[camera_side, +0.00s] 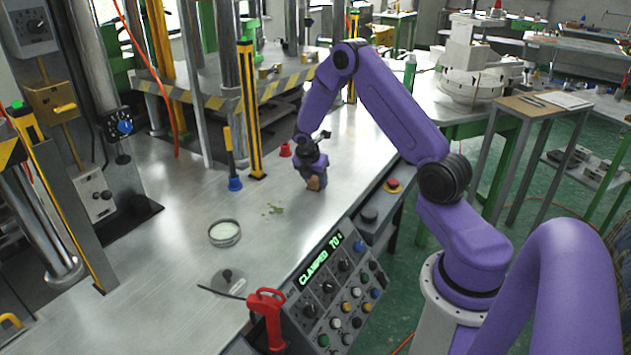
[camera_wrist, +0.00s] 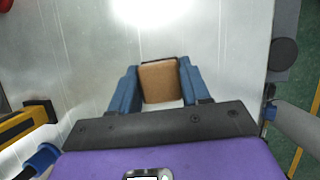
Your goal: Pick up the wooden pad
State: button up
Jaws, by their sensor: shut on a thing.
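The wooden pad (camera_wrist: 159,82) is a small brown block between the two blue fingers of my gripper (camera_wrist: 158,86) in the wrist view. The fingers touch its left and right sides. In the side view the pad (camera_side: 316,183) shows as a small brown patch under my gripper (camera_side: 312,178), low over the metal table. I cannot tell from the side view whether the pad touches the table.
A control panel (camera_side: 335,290) with buttons and a red-handled lever (camera_side: 267,305) lines the table's front edge. A round dish (camera_side: 224,233) lies to the left. A yellow-black post (camera_side: 248,110) and a blue-based rod (camera_side: 234,184) stand left of my gripper.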

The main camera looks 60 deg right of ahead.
aim_at(316, 177)
jog(key=shift+r, duration=0.55)
notch_tip(316, 177, up, 2)
jog(key=shift+a+r, duration=0.1)
jog(key=shift+r, duration=0.1)
jog(key=s+a+r, duration=0.6)
jog(key=s+r, duration=0.3)
jog(key=s, duration=0.3)
jog(key=shift+s+a+r, duration=0.15)
jog(key=shift+a+r, duration=0.05)
jog(key=shift+a, duration=0.1)
